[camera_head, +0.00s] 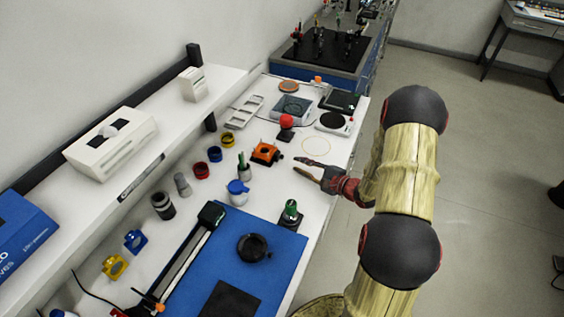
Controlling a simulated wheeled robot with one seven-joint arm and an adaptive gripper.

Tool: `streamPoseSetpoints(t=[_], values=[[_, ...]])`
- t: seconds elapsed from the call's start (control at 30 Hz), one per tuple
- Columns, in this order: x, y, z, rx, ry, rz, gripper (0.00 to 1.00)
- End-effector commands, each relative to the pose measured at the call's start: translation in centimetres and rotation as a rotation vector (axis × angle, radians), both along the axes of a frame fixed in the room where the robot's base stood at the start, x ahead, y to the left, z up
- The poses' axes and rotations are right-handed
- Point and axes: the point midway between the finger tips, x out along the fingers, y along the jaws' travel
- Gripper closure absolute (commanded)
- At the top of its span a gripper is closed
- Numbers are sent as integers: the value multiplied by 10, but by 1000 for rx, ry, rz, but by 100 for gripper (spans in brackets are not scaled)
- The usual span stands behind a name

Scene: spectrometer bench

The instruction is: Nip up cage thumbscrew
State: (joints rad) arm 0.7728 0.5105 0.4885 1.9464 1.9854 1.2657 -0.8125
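A small orange block-like fixture with dark parts (265,153) sits on the white bench. It may be the cage, but its thumbscrew is too small to make out. My gripper (298,168) is just to the right of the fixture, reaching in from the right over the bench. Its two fingers are apart, point left, and hold nothing that I can see. I cannot tell its height above the bench, but it appears apart from the fixture.
A red knob on a dark base (286,123) stands behind the fixture. A blue-lidded jar (238,188) and green-topped item (291,210) stand in front. A blue mat (281,257) covers the near bench. A shelf (148,178) runs along the left. Bare bench surrounds the yellow ring (316,139).

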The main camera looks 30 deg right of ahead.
Motion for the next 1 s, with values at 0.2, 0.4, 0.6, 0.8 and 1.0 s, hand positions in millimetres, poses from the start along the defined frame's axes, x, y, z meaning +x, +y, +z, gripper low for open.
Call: streamPoseSetpoints(t=[0.2,0.4,0.6,0.8,1.0], values=[[17,7,-7,-1,0,3,80],[47,17,-14,-1,-1,3,80],[67,23,-19,-1,0,2,80],[72,25,-19,0,-1,-1,80],[72,25,-19,0,-1,-1,82]])
